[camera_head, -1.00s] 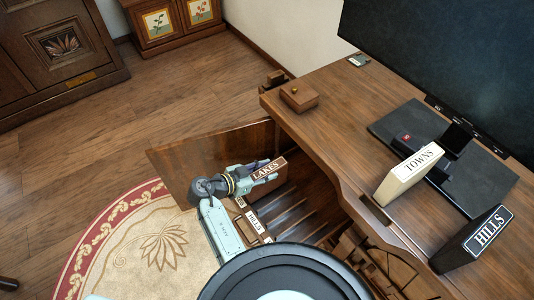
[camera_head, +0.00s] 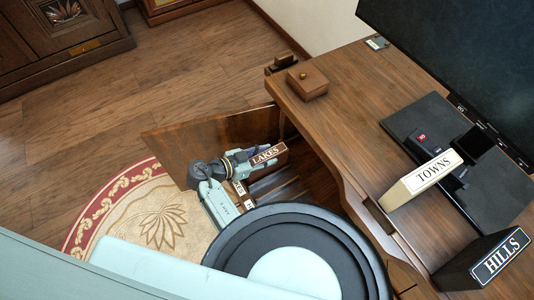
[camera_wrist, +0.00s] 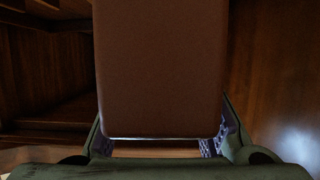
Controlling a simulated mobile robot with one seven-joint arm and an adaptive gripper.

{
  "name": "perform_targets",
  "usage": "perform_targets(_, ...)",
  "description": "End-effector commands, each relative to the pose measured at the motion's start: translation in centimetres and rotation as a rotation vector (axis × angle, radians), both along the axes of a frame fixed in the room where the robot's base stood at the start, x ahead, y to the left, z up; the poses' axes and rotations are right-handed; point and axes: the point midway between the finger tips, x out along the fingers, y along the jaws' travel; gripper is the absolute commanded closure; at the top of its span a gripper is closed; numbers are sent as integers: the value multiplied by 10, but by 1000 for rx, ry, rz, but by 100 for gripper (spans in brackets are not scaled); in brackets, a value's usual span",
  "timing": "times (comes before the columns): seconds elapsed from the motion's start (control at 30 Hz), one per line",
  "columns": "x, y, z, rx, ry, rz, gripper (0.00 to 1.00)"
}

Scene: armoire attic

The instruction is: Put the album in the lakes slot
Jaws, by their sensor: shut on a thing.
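The brown album with a white LAKES label (camera_head: 268,155) is held in my gripper (camera_head: 246,161) at the open desk cabinet. In the wrist view its plain brown cover (camera_wrist: 162,70) fills the middle, between the two fingers (camera_wrist: 164,142). The album is beside the open cabinet door and above the slotted rack (camera_head: 285,192). Small pale slot labels (camera_head: 239,188) show at the rack's front edge, partly hidden by my arm; I cannot read them fully. Whether the album's lower end is inside a slot is hidden.
The open wooden door (camera_head: 185,148) stands close on the album's left. On the desk (camera_head: 350,120) are a cream TOWNS album (camera_head: 420,182), a black HILLS album (camera_head: 485,262), a small wooden box (camera_head: 307,84) and a monitor (camera_head: 460,60).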

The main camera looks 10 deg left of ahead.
Motion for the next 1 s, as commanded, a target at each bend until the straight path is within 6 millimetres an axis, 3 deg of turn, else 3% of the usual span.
perform_targets(0.17,1,0,-3,1,-2,-1,100)
perform_targets(0.2,0,0,-2,0,0,0,65)
perform_targets(0.47,0,0,-2,0,0,0,48)
perform_targets(0.87,0,1,3,0,0,1,47)
perform_targets(1.0,-14,15,8,2,-1,2,47)
